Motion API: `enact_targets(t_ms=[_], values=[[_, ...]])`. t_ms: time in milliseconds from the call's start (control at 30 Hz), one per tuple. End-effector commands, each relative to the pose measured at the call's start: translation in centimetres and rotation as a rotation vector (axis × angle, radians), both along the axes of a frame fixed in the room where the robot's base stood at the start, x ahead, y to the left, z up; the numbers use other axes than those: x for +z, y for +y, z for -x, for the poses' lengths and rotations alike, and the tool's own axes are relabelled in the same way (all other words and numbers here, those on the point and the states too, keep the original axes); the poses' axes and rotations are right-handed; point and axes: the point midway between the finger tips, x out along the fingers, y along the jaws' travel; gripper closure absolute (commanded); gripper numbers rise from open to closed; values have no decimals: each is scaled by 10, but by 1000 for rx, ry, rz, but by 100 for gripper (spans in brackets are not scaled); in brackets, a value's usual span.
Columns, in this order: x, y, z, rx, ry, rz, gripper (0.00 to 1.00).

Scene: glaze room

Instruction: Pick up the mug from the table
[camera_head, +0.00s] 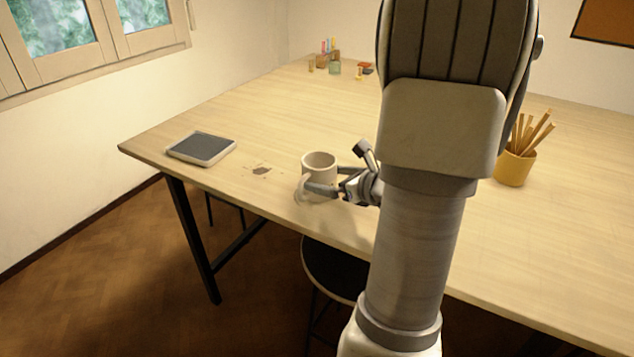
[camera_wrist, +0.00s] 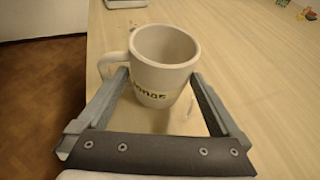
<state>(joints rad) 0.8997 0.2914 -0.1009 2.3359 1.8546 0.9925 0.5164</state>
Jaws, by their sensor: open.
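A white mug (camera_head: 319,172) stands upright on the wooden table (camera_head: 270,128), close to its front edge. In the wrist view the mug (camera_wrist: 163,75) shows a band of dark lettering, and its handle is on the left. My gripper (camera_head: 325,180) is open at the mug from the right in the head view. In the wrist view my gripper's (camera_wrist: 160,82) two fingers lie on either side of the mug, the left one by the handle. I cannot tell whether either finger touches it. My arm hides part of the table.
A dark-topped flat tablet or scale (camera_head: 201,148) lies at the table's left. A brown stain (camera_head: 261,170) is left of the mug. A yellow cup of sticks (camera_head: 514,165) stands right. Small items (camera_head: 335,66) sit at the back. A stool (camera_head: 333,268) stands under the front edge.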

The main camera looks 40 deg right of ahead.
Motion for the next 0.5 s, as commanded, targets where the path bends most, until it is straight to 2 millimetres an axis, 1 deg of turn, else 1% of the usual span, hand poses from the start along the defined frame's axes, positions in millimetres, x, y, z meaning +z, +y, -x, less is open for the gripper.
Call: enact_targets(t_ms=[33, 100, 200, 300, 500], values=[[-5, 1, -8, 3, -1, -1, 0], [-10, 1, -18, 3, 1, -1, 0], [-13, 1, -29, 3, -1, 0, 0], [-15, 1, -33, 1, 0, 0, 0], [-14, 1, -33, 0, -1, 1, 0]])
